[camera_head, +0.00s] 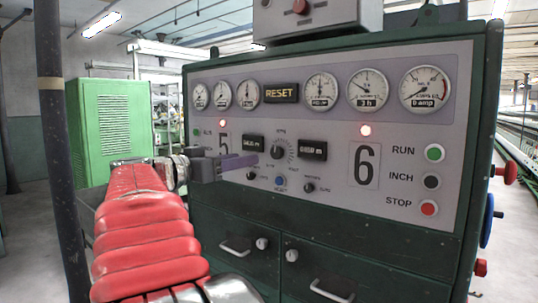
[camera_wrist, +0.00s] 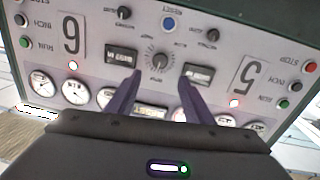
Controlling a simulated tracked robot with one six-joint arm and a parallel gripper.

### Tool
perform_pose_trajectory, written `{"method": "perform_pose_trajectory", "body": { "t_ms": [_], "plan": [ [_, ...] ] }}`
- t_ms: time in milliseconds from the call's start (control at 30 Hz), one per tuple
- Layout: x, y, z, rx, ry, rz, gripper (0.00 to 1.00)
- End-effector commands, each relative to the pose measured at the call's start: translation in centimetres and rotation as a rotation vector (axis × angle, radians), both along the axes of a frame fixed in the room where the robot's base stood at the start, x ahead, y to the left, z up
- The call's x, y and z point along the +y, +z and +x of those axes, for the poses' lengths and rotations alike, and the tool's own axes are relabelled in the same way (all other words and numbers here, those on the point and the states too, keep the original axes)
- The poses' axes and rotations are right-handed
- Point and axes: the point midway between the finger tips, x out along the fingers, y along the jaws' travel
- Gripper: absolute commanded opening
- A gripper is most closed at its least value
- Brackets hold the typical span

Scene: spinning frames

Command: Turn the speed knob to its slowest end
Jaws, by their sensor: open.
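The speed knob (camera_head: 277,152) is a small black knob inside a ring of tick marks, midway between the large 5 and 6 on the grey control panel (camera_head: 330,205). Its lettering and pointer direction are too small to read surely. In the wrist view the panel appears upside down, with the knob (camera_wrist: 159,61) near the middle. My gripper (camera_head: 250,161) reaches from the left toward the knob. Its two dark purple fingers (camera_wrist: 159,78) are apart with nothing between them, pointing at either side of the knob and short of touching it.
Two black display boxes (camera_head: 253,143) (camera_head: 313,150) flank the knob. Small knobs and a blue button (camera_head: 280,182) sit below it, gauges (camera_head: 367,90) above. RUN, INCH and STOP buttons (camera_head: 430,208) are at right. Green drawers with handles (camera_head: 332,290) lie below the panel.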

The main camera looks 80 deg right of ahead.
Motion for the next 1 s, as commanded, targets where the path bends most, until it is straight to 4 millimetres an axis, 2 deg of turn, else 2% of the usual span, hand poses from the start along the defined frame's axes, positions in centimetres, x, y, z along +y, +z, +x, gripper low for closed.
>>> {"method": "perform_pose_trajectory", "body": {
  "t_ms": [700,1000],
  "plan": [
    [-9.1,0.0,-4.9,0.0,-0.003,0.0,0.47],
    [-11.3,0.0,-6.0,0.0,0.0,0.0,0.47]
  ]
}}
